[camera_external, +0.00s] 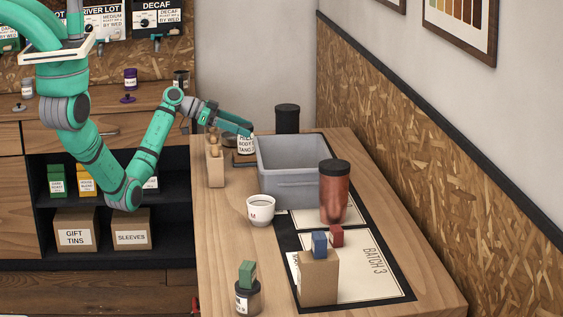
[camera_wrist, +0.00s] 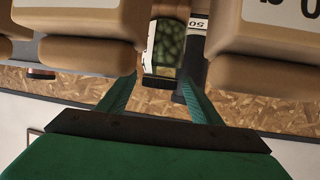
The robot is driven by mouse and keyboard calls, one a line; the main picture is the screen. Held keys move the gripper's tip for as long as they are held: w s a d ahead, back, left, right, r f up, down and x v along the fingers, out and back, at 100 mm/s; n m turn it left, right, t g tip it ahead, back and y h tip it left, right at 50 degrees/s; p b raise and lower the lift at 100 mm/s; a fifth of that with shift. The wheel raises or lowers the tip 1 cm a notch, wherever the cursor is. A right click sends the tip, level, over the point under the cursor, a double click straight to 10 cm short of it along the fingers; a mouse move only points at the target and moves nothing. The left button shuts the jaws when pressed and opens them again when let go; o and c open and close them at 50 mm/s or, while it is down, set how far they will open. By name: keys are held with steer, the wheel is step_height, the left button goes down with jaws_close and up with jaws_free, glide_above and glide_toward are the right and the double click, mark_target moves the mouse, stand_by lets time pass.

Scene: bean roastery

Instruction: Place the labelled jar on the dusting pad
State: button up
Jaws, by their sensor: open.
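My gripper (camera_external: 246,127) is open, low over the back left of the wooden counter. In the wrist view my gripper (camera_wrist: 160,82) has its two green fingers apart. A clear jar of green beans (camera_wrist: 168,43) shows beyond and between them, not gripped. In the external view a white label with dark text (camera_external: 246,145) shows just under the fingers; I cannot tell whether it is on this jar. A small dark-lidded jar with a white label (camera_external: 247,299) stands at the front, a green block on its lid. I cannot pick out the dusting pad for certain.
Two tan blocks flank the fingers: left block (camera_wrist: 75,30), right block (camera_wrist: 262,70). A grey bin (camera_external: 295,190), white cup (camera_external: 261,210), copper canister (camera_external: 333,188) and tan box (camera_external: 318,280) with a blue block stand on the counter. A printed sheet (camera_external: 375,277) lies near the front right.

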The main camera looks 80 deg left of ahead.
steer(key=d+v, duration=0.1)
steer(key=v, duration=0.5)
steer(key=shift+s+a+r, duration=0.15)
steer(key=shift+s+a, duration=0.2)
steer(key=shift+a, duration=0.15)
